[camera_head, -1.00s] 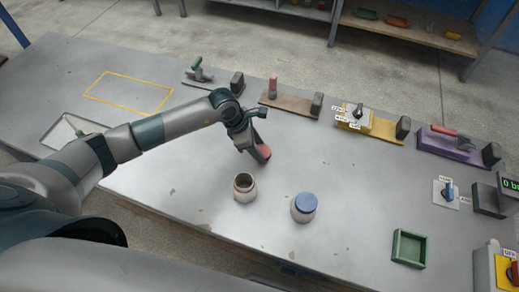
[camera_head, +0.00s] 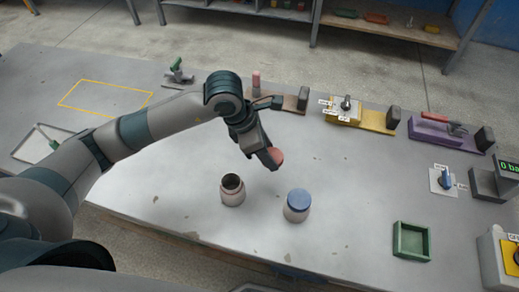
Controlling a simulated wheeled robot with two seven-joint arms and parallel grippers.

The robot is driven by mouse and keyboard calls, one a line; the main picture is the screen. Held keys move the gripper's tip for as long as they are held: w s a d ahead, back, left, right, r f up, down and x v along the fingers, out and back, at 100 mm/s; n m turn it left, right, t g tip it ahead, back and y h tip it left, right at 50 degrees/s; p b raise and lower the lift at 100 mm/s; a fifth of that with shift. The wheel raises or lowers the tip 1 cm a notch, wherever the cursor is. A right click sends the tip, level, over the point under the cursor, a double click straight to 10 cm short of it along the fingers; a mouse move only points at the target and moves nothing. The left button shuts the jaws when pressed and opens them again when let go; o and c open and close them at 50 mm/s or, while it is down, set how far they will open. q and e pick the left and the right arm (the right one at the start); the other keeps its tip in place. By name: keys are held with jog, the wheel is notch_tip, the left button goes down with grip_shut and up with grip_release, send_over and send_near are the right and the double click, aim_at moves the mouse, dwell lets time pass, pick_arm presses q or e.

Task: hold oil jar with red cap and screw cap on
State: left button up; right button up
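The open oil jar (camera_head: 232,191), pale pink with a dark open mouth, stands upright on the grey table. The red cap (camera_head: 277,157) is off the jar, up and to the right of it, at the fingertips of my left gripper (camera_head: 269,160). The gripper appears shut on the cap's edge and hides part of it. The cap is tilted and looks raised above the table, apart from the jar. My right gripper is out of view.
A similar jar with a blue cap (camera_head: 298,205) stands just right of the open jar. A green tray (camera_head: 412,241) is farther right. Tool stations, including a yellow board (camera_head: 378,121) and a purple board (camera_head: 437,135), line the back. The table front is mostly clear.

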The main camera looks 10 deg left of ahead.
pick_arm(q)
jog(key=shift+s+d+r, duration=0.25)
jog(key=shift+d, duration=0.05)
jog(key=shift+a, duration=0.1)
dwell(0.4)
jog(key=s+a+r+m+g+y, duration=0.2)
jog(key=a+m, duration=0.4)
jog(key=m, duration=0.5)
jog(key=s+a+r+m+g+y, duration=0.1)
jog(key=a+r+m+g, duration=0.3)
jog(key=m, duration=0.7)
jog(key=shift+s+a+r+m+y, duration=0.4)
jog(key=shift+a+r+y, duration=0.2)
jog(key=shift+a+r, duration=0.35)
